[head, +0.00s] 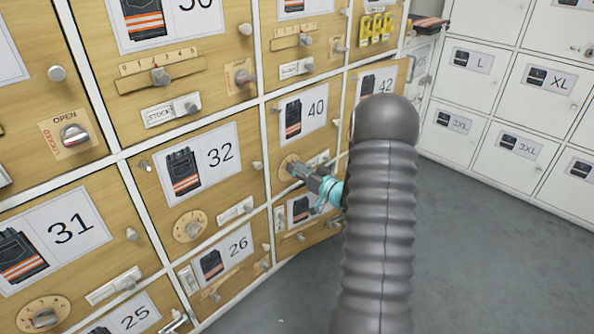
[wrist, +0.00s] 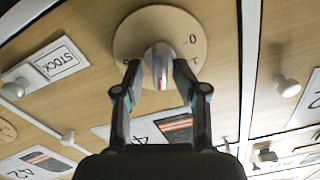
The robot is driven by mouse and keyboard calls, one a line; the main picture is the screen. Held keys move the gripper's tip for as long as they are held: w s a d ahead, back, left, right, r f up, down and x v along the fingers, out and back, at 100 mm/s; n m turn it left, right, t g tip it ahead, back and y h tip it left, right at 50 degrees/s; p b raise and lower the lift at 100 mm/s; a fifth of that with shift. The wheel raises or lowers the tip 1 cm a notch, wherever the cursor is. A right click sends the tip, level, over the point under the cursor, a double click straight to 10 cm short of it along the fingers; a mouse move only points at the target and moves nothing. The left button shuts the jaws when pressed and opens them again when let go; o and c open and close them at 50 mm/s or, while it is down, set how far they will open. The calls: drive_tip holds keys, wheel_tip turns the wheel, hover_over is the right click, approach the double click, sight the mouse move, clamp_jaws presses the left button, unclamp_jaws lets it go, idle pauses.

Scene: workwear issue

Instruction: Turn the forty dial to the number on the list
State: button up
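The door marked 40 (head: 317,107) carries a round wooden dial at its lower left, mostly hidden by my gripper in the head view. In the wrist view the dial plate (wrist: 125,45) shows a silver knob (wrist: 158,62) with a red mark on it. A "0" shows at the plate's right; other marks are partly covered. My gripper (wrist: 158,68) has one finger on each side of the knob, with narrow gaps visible, so it looks open around it. It also shows in the head view (head: 305,172). I see no list in either view.
A STOCK slider plate (wrist: 60,58) and small door knobs (wrist: 286,86) stick out near the dial. The 32 door (head: 205,160) has a similar dial (head: 190,226). White lockers (head: 490,110) stand at the right, with clear grey floor (head: 460,250) before them.

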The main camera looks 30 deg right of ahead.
drive_tip(key=v, duration=1.2)
idle(0.6)
